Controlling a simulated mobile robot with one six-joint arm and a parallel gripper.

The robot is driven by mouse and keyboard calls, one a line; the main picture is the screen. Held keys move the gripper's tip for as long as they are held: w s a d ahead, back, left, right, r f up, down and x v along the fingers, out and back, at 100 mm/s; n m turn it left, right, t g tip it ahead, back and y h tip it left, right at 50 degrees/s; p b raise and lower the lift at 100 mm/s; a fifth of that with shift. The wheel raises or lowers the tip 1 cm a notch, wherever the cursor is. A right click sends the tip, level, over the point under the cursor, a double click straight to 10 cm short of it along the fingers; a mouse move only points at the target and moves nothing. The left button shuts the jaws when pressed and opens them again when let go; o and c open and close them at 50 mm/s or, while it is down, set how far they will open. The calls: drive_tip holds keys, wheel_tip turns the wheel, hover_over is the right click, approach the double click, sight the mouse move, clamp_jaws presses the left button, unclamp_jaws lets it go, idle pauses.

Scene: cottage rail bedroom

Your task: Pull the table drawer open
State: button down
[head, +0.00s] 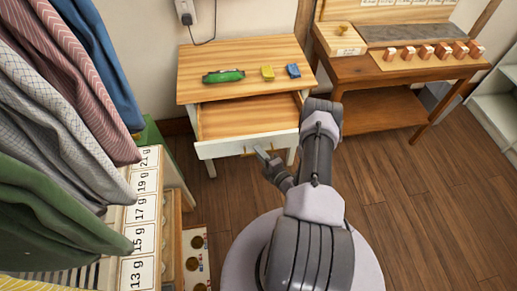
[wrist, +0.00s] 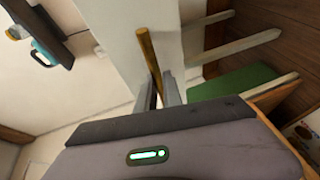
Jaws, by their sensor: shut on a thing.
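The wooden table (head: 245,54) stands against the wall. Its drawer (head: 250,117) is pulled out, and its bare wooden inside shows between the tabletop and the white drawer front (head: 222,148). My gripper (head: 260,153) is at the drawer front, shut on the drawer handle. In the wrist view the handle (wrist: 148,52) is a brown-gold bar that runs between the two grey fingers of my gripper (wrist: 159,92). The pale drawer front (wrist: 150,28) lies beyond the fingers. In the head view the gripper hides part of the handle.
A green object (head: 223,76), a yellow block (head: 267,72) and a blue block (head: 293,70) sit on the tabletop. Hanging clothes (head: 60,110) and a labelled rack (head: 142,210) crowd the left. A workbench (head: 400,70) with several blocks stands right. The floor (head: 420,190) at right is clear.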

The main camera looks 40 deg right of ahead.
drive_tip(key=shift+s+a, duration=0.35)
drive_tip(key=shift+s, duration=0.25)
drive_tip(key=c, duration=1.5)
unclamp_jaws()
